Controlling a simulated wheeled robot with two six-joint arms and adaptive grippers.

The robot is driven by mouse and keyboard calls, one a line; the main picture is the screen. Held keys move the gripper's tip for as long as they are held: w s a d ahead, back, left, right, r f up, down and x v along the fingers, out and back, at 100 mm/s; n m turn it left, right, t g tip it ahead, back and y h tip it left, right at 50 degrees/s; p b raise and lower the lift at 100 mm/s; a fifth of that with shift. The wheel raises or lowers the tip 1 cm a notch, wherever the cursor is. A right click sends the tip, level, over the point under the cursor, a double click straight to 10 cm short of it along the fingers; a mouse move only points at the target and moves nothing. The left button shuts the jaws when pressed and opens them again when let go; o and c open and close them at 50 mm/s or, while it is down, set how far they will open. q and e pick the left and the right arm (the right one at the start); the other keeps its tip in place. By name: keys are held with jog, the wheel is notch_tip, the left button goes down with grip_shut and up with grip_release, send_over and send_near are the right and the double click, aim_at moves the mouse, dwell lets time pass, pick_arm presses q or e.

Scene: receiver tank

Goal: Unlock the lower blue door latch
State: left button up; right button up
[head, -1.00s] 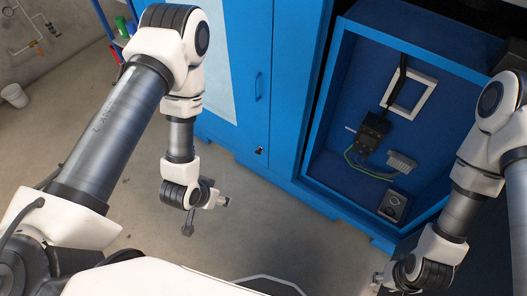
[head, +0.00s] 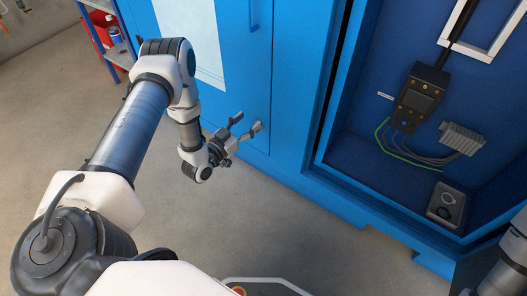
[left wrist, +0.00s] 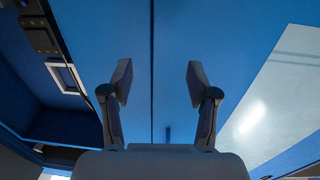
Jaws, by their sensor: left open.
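The closed blue door (head: 240,75) of the cabinet stands ahead of my left arm; its handle (head: 254,14) shows at the top of the head view. The lower latch cannot be made out now; my left gripper covers that part of the door. My left gripper (head: 248,122) is open and empty, its fingers pointing at the door's lower edge area. In the left wrist view the open fingers (left wrist: 158,82) stand on both sides of the vertical door seam (left wrist: 152,50). Whether they touch the door I cannot tell. My right gripper is out of view.
An open blue compartment at right holds a black device (head: 421,92), wires, a grey finned block (head: 462,139) and a small grey box (head: 446,205). A blue shelf (head: 110,25) stands at the upper left. The concrete floor (head: 270,225) before the cabinet is clear.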

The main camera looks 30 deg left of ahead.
pick_arm(q)
jog(key=s+a+f+y+b, duration=0.1)
jog(key=a+f+b, duration=0.2)
jog(key=f+b, duration=0.65)
jog(key=w+f, duration=0.2)
jog(key=w, duration=0.5)
jog(key=shift+w+d+f+n+b, duration=0.2)
jog(key=shift+w+d+n+b, duration=0.15)
jog(key=shift+b, duration=0.1)
jog(key=shift+s, duration=0.1)
grip_shut()
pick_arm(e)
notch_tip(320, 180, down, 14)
